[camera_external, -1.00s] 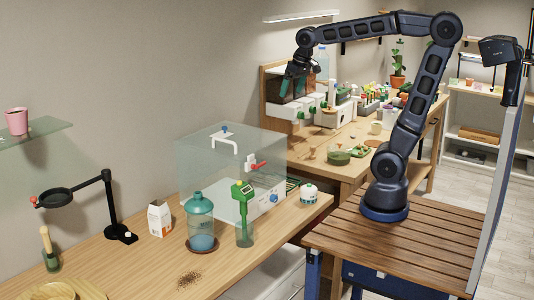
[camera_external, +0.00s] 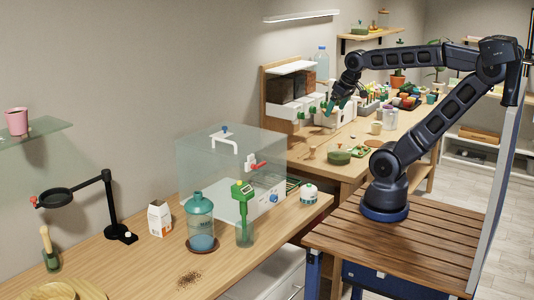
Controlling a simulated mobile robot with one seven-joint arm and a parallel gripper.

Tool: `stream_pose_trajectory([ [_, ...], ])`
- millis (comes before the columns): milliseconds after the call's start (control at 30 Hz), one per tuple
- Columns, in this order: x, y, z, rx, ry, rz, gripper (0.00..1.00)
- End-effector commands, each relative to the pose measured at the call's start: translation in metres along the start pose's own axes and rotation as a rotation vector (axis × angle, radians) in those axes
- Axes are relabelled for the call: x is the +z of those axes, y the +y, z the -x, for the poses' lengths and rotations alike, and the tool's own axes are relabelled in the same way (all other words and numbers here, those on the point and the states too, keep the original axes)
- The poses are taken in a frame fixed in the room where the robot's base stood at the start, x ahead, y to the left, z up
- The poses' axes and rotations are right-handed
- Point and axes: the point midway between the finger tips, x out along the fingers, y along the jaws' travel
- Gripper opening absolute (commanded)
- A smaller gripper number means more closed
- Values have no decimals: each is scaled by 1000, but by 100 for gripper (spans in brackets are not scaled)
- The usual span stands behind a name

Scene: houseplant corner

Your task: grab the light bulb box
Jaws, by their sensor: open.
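My gripper (camera_external: 331,108) is at the far end of the arm, with green fingers pointing down, above the back bench beside the wooden rack. It is open and I see nothing held in it. I cannot surely pick out the light bulb box at this size. A small white carton with orange markings (camera_external: 160,219) stands upright on the front bench, left of the teal bottle (camera_external: 201,222), far from my gripper. I cannot read its print. Dark boxes (camera_external: 281,91) sit in the rack, left of my gripper.
A clear case (camera_external: 215,165) with a handle stands on the front bench. A green-topped tool (camera_external: 243,205) stands in front of it. A green bowl (camera_external: 339,157), pots and bottles crowd the back bench (camera_external: 322,172). The slatted wooden top (camera_external: 400,245) around my base is clear.

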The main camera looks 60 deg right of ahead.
Motion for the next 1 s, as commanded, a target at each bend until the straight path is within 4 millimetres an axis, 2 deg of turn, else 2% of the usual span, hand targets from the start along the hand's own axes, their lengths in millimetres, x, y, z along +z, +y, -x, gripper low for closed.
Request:
stream_pose_trajectory([
  [67, 0, 0, 0, 0, 0, 0, 100],
  [167, 0, 0, 0, 0, 0, 0, 84],
  [200, 0, 0, 0, 0, 0, 0, 82],
  [467, -1, 0, 0, -1, 0, -2, 82],
  [567, -10, -3, 2, -6, -5, -16, 82],
  [667, -28, -10, 4, -17, -18, -56, 82],
  [1000, -120, -54, 5, -51, -91, -271, 82],
])
